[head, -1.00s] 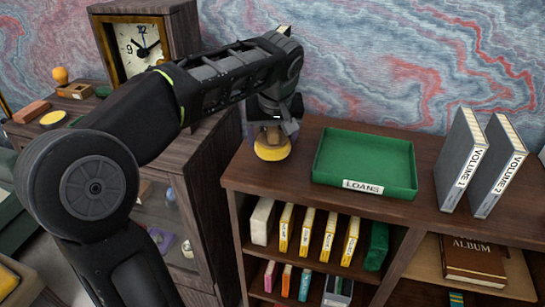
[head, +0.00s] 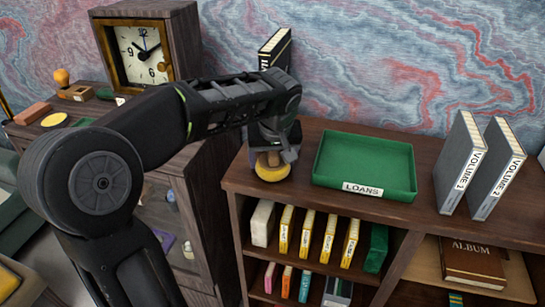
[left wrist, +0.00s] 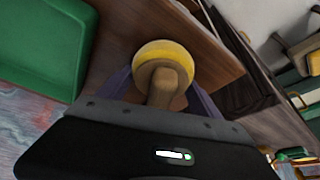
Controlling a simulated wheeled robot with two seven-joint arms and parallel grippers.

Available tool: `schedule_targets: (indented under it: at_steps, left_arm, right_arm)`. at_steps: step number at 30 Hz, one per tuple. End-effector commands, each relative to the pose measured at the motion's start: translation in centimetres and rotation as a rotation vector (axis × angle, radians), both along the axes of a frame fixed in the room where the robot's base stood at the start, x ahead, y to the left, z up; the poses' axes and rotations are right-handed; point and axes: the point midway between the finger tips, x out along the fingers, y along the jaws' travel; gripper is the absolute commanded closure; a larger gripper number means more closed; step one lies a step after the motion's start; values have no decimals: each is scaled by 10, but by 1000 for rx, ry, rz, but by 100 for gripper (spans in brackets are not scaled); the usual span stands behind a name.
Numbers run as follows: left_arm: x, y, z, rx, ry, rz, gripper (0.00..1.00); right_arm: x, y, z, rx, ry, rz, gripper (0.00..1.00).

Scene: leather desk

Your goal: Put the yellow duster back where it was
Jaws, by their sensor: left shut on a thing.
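The yellow duster (head: 270,172) is a round yellow pad with a wooden handle. In the head view it is at the left end of the bookcase top (head: 300,190), left of the green tray. My left gripper (head: 272,152) is above it, shut on its handle. The left wrist view shows the wooden handle between the fingers and the yellow pad (left wrist: 166,50) beyond. I cannot tell whether the pad touches the wood. My right gripper is in neither view.
The green LOANS tray (head: 365,185) is close on the right. Two grey volumes (head: 460,160) stand farther right. A dark book (head: 276,48) stands behind my arm. A clock (head: 140,50) and small objects, including a yellow disc (head: 54,119), are on the left cabinet.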

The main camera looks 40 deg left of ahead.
Motion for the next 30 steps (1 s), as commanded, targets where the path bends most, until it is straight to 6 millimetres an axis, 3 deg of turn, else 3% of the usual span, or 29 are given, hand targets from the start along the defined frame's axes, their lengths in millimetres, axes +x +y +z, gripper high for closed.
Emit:
schedule_targets:
  at_steps: [4, 5, 12, 24, 30]
  left_arm:
    - [0, 0, -4, 1, -1, 0, 58]
    - [0, 0, -3, 0, 0, 0, 24]
    - [0, 0, -2, 0, 0, 0, 4]
    - [0, -1, 3, 0, -1, 0, 4]
    - [-8, -8, 28, 1, -6, -1, 4]
  right_arm:
    - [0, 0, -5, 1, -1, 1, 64]
    - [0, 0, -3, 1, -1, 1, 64]
    - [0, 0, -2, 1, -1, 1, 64]
    - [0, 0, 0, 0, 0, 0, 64]
    - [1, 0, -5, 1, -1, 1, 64]
